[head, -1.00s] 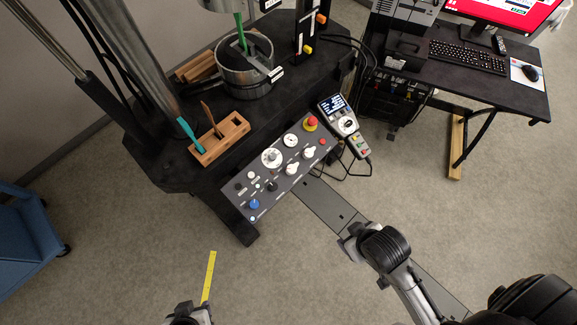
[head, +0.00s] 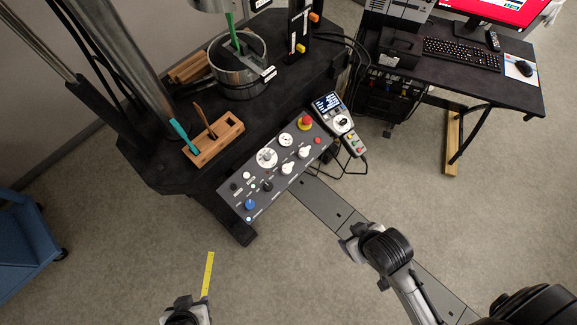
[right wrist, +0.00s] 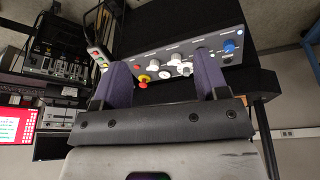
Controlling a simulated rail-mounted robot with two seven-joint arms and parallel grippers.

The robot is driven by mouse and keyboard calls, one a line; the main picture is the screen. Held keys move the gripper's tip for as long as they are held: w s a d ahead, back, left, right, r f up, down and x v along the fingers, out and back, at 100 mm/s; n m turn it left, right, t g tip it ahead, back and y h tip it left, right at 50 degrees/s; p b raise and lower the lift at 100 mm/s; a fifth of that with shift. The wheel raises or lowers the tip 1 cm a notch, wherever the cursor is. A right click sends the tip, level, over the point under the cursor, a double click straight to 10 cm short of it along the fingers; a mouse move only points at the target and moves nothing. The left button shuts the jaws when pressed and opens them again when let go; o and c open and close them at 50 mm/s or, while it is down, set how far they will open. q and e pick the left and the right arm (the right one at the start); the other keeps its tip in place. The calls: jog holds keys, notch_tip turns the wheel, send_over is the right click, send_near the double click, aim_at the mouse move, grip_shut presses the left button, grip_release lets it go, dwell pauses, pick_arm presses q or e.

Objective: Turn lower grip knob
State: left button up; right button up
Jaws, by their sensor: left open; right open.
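The grey control panel (head: 240,182) slopes on the front edge of the black machine base. It carries white knobs (head: 288,168) (head: 303,152), a black knob (head: 267,186), a blue knob (head: 250,204), white dials and a red stop button (head: 305,122). The labels are too small to read, so I cannot tell which is the lower grip knob. My left gripper (head: 186,304) is open and empty, low in the head view, apart from the panel. My right gripper (head: 350,242) is open. In the right wrist view its purple fingers (right wrist: 160,62) stand apart, with the panel (right wrist: 218,50) beyond them.
A handheld controller (head: 343,124) with a cable sits beside the panel's right end. A wooden tool block (head: 213,145) and a metal pot (head: 238,75) stand behind it. A computer desk (head: 490,85) is at upper right, a blue cart (head: 25,235) at left. Front floor is open.

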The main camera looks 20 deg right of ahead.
jog(key=w+r+n+t+b, duration=0.2)
jog(key=w+r+t+b, duration=0.2)
jog(key=w+b, duration=0.55)
jog(key=w+r+n+t+b, duration=0.1)
jog(key=w+r+t+b, duration=0.3)
jog(key=w, duration=1)
jog(key=n+g+y+b, duration=0.4)
jog(key=n+g+b, duration=0.5)
jog(key=n+b, duration=0.15)
send_over(288, 168)
jog(key=s+d, duration=0.4)
notch_tip(288, 168, down, 17)
jog(key=shift+n+t, duration=0.3)
jog(key=shift+n, duration=0.15)
jog(key=b+x, duration=0.1)
jog(key=x, duration=0.6)
jog(key=b+x, duration=0.1)
jog(key=x, duration=0.3)
jog(key=shift+w+d+f+b, duration=0.15)
jog(key=shift+w+f+b, duration=0.1)
jog(key=shift+f+b, duration=0.1)
jog(key=shift+w+a+f, duration=0.15)
jog(key=shift+a+f, duration=0.05)
jog(key=shift+f, duration=0.25)
jog(key=shift+w+a+f, duration=0.1)
jog(key=shift+f, duration=0.1)
